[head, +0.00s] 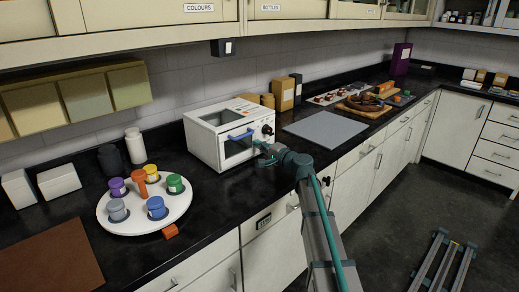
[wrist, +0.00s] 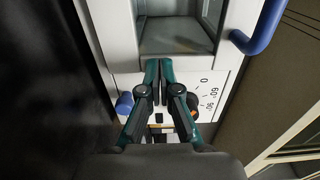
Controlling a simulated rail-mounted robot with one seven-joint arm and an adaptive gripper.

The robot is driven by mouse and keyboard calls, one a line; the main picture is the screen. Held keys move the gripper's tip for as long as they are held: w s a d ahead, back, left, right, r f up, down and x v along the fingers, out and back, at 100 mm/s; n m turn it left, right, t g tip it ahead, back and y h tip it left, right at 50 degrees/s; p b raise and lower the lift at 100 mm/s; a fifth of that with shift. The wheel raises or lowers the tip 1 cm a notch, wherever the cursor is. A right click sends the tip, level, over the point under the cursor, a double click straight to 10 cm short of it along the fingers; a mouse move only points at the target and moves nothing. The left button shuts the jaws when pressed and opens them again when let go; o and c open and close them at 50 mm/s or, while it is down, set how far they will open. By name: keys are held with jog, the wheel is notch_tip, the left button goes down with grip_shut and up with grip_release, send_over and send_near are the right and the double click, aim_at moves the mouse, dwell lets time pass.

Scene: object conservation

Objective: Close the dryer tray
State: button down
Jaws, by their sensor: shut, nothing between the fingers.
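The dryer is a white box (head: 208,148) on the black counter, with a dark-windowed front and a blue bar handle (head: 240,135). In the wrist view its white front (wrist: 105,25), a window (wrist: 175,35) and the blue handle (wrist: 262,32) at the upper right show close up. My gripper (head: 262,147) is at the right part of the dryer's front, near the dials. In the wrist view my gripper (wrist: 160,64) has its fingers together and empty, below the window and apart from the handle. I cannot tell a separate tray or how far it is out.
A white round rack (head: 120,225) with several coloured jars stands left of the dryer. A grey board (head: 325,129) lies to the right. Brown and dark boxes (head: 284,94) stand behind. The counter's front edge runs below my arm.

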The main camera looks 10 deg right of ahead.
jog(key=shift+w+r, duration=0.15)
jog(key=shift+w, duration=0.05)
jog(key=b+v, duration=0.2)
jog(key=v, duration=1.1)
jog(key=shift+s, duration=0.3)
jog(key=shift+s+d, duration=0.4)
jog(key=s+d+f+g+h+p, duration=0.3)
jog(key=s+d+f+h+p, duration=0.15)
jog(key=s+p, duration=0.35)
jog(key=s+a+f+n+g, duration=0.25)
jog(key=s+f, duration=0.35)
jog(key=f, duration=0.5)
jog(key=s+a+f+n+g, duration=0.1)
jog(key=s+a+f+g, duration=0.3)
jog(key=f, duration=0.7)
jog(key=s+a+f+n+g, duration=0.1)
jog(key=s+a+f+g, duration=0.1)
jog(key=s+f, duration=0.7)
jog(key=s+f+n+g+h, duration=0.2)
jog(key=s+f, duration=0.4)
jog(key=s, duration=0.4)
jog(key=s+d+f+n+g+h, duration=0.1)
jog(key=s+f+g, duration=0.3)
jog(key=s, duration=0.7)
jog(key=s+f+n+g+h, duration=0.3)
jog(key=s+f, duration=0.5)
jog(key=s, duration=0.3)
jog(key=shift+s+d+g, duration=0.15)
jog(key=shift+d+g, duration=0.2)
